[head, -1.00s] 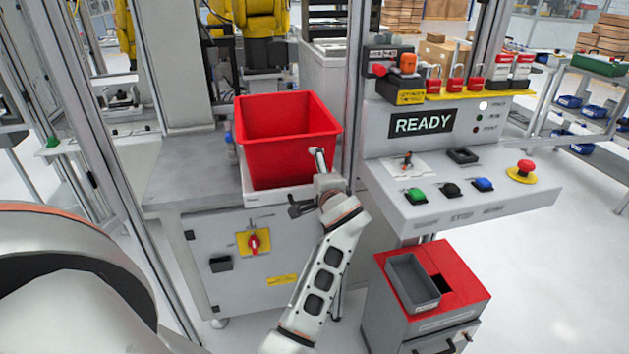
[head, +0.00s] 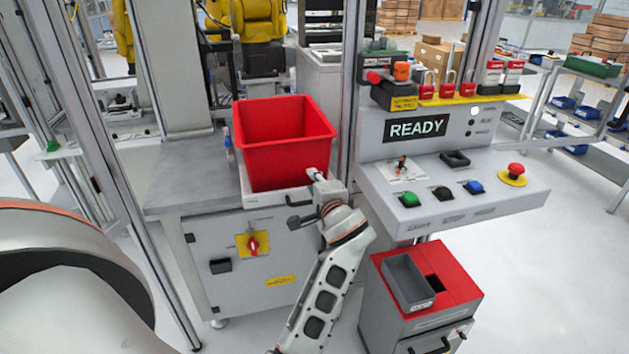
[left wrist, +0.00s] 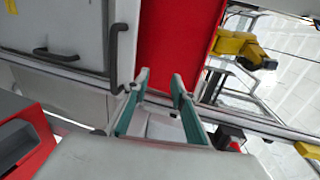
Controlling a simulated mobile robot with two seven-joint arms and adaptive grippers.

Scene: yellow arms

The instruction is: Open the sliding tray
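The white sliding tray (head: 262,199) sits at the front edge of the grey machine table with a red bin (head: 285,150) standing on it. My left gripper (head: 304,197) is at the tray's front right corner, fingers spread. In the left wrist view my left gripper (left wrist: 160,80) has its teal-padded fingers apart, with the red bin (left wrist: 178,45) beyond them. A dark bar handle (left wrist: 118,45) on a pale panel is just left of the fingers, outside the gap. Whether a finger touches the tray cannot be told. My right gripper is not in view.
The grey control panel (head: 440,205) with buttons and a red emergency stop (head: 515,170) juts out to the right. A red-topped cart (head: 450,275) stands below it. A metal post (head: 345,120) rises beside the bin. Floor is clear at the right.

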